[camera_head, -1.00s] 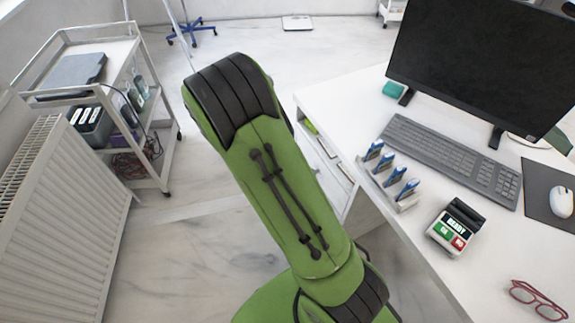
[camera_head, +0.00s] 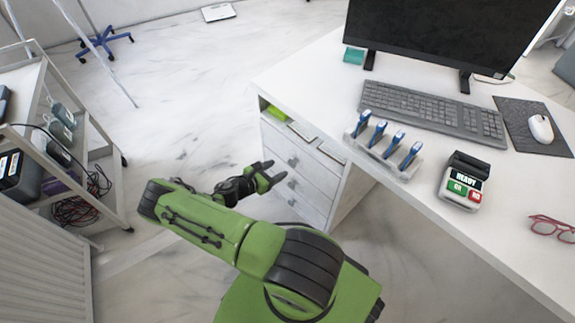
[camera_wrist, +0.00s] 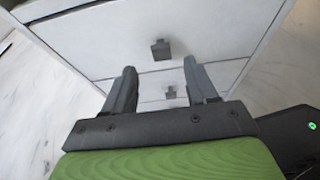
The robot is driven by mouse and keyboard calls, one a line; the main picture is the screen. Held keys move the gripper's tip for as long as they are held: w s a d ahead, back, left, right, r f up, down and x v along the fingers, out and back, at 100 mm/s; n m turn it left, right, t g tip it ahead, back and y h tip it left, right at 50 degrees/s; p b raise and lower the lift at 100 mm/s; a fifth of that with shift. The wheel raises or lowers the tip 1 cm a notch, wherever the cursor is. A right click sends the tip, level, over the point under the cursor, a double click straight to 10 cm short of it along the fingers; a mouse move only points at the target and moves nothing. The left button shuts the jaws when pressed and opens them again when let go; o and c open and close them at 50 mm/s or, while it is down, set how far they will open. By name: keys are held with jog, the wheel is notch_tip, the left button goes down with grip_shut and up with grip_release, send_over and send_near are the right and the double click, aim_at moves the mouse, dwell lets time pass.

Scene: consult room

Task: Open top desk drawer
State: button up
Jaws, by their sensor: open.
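The desk's drawer unit (camera_head: 325,190) has a white front with several small grey handles. The top drawer front (camera_head: 305,152) carries a handle (camera_head: 293,160). A green item (camera_head: 273,112) shows in an open gap above that front; I cannot tell whether the drawer is slightly out. My gripper (camera_head: 270,172) is open and empty, left of the drawer fronts. In the wrist view, a drawer handle (camera_wrist: 160,48) appears just beyond and between the fingertips (camera_wrist: 160,68), not held. A lower handle (camera_wrist: 170,92) shows between the fingers.
The white desktop (camera_head: 300,80) overhangs the drawers and holds a keyboard (camera_head: 430,110), a monitor (camera_head: 450,35), a rack of blue items (camera_head: 385,145) and a card reader (camera_head: 463,185). A trolley (camera_head: 115,170) and radiator (camera_head: 45,255) stand left. Floor between is clear.

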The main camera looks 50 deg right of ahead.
aim_at(291, 163)
jog(key=b+x, duration=0.2)
jog(key=x, duration=0.5)
jog(key=shift+d+f, duration=0.15)
jog(key=shift+d, duration=0.2)
grip_shut()
